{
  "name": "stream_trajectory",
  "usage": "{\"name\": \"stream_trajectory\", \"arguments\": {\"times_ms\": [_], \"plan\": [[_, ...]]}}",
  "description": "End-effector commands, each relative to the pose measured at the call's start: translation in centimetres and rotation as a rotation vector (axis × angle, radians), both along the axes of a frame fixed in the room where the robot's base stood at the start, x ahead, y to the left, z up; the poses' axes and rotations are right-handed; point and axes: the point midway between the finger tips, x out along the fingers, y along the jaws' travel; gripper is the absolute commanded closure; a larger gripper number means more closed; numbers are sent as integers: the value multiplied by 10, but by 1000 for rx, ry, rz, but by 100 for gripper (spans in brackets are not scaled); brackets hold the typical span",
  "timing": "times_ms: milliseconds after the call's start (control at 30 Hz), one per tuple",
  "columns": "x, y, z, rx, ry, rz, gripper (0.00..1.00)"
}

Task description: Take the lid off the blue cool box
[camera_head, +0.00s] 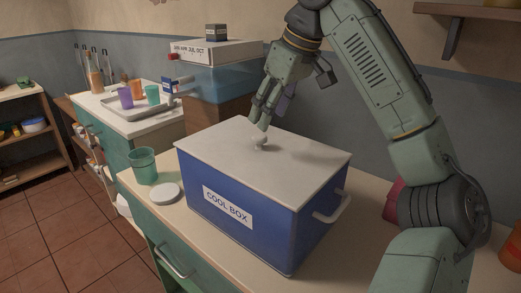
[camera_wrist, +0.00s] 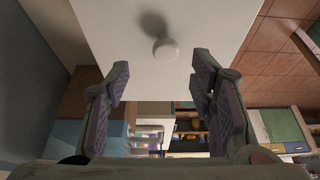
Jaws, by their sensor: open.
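The blue cool box (camera_head: 245,222) stands on the counter with a "COOL BOX" label on its front and a handle on its right side. Its flat white lid (camera_head: 225,150) lies on top, and the lid also fills the upper part of the wrist view (camera_wrist: 120,35). A round white knob (camera_head: 260,143) sits near the middle of the lid; it shows in the wrist view too (camera_wrist: 165,49). My gripper (camera_head: 262,122) is above the lid, close to the knob. In the wrist view its two fingers (camera_wrist: 160,82) are spread, with nothing between them. The knob lies beyond the fingertips.
A green cup (camera_head: 143,166) and a round white lid (camera_head: 164,192) stand left of the box. A red object (camera_head: 394,198) is on the right, partly behind my arm. A tray (camera_head: 130,115) with cups and a blue-sided container (camera_head: 210,82) are behind. A wall shelf (camera_head: 470,10) is upper right.

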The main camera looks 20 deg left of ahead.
Motion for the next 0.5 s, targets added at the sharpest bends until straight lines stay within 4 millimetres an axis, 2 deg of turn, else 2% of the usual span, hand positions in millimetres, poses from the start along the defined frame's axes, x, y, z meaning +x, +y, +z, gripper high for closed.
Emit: {"name": "stream_trajectory", "arguments": {"times_ms": [167, 500], "plan": [[1, 5, -12, 1, 1, 0, 50], [-1, 22, -53, 1, -1, 0, 50]]}}
